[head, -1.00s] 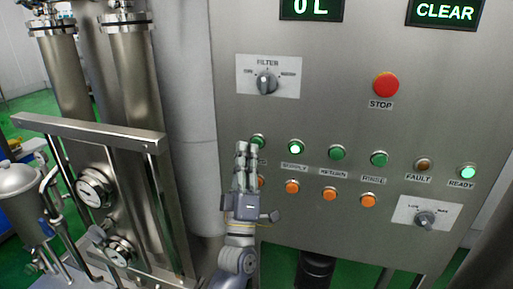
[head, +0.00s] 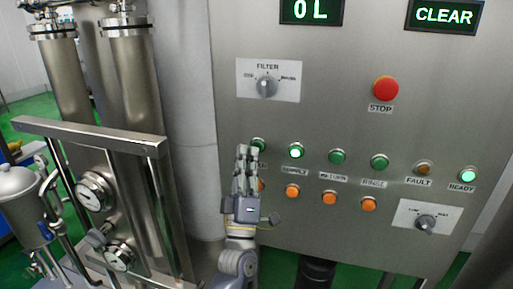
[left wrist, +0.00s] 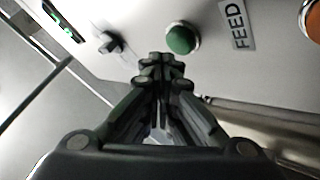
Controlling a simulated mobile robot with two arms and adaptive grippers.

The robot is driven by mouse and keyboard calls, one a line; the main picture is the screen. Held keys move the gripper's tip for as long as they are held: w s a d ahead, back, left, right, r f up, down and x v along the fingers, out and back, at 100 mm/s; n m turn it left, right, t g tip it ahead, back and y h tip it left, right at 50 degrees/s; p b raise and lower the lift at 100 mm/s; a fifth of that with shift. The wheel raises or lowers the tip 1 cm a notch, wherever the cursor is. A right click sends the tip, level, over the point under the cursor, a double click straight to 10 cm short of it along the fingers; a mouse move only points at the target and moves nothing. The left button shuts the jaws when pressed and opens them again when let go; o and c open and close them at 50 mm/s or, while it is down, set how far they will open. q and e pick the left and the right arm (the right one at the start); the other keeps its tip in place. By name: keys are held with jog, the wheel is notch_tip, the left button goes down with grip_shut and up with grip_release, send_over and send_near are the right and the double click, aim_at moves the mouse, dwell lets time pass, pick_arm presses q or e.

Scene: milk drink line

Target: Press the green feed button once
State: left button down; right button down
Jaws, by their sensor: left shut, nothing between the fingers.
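The green feed button (head: 258,144) is at the left end of the upper button row on the steel panel. My left gripper (head: 246,152) is just in front of and below it in the head view, and its fingers hide the label. In the left wrist view the green feed button (left wrist: 182,39) with its FEED label is just beyond and to the right of the fingertips. My left gripper (left wrist: 162,66) is shut and empty there. I cannot tell a small gap from contact, but the fingertips do not cover the button. My right gripper is not in view.
A lit green button (head: 296,151), more green buttons, an orange row (head: 292,190), a red stop button (head: 385,88) and a filter knob (head: 267,86) share the panel. A handrail (head: 90,134) and gauges stand left of my arm.

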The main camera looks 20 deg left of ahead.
pick_arm(q)
jog(key=shift+w, duration=0.2)
dwell(0.4)
jog(key=shift+w, duration=0.25)
jog(key=shift+w+b, duration=0.45)
jog(key=shift+b, duration=0.05)
dwell(0.6)
jog(key=shift+s, duration=0.1)
jog(key=shift+s+p, duration=0.35)
jog(key=shift+s, duration=0.45)
jog(key=s+p, duration=0.1)
jog(key=s, duration=0.4)
jog(key=shift+a+p, duration=0.1)
jog(key=shift+p, duration=0.25)
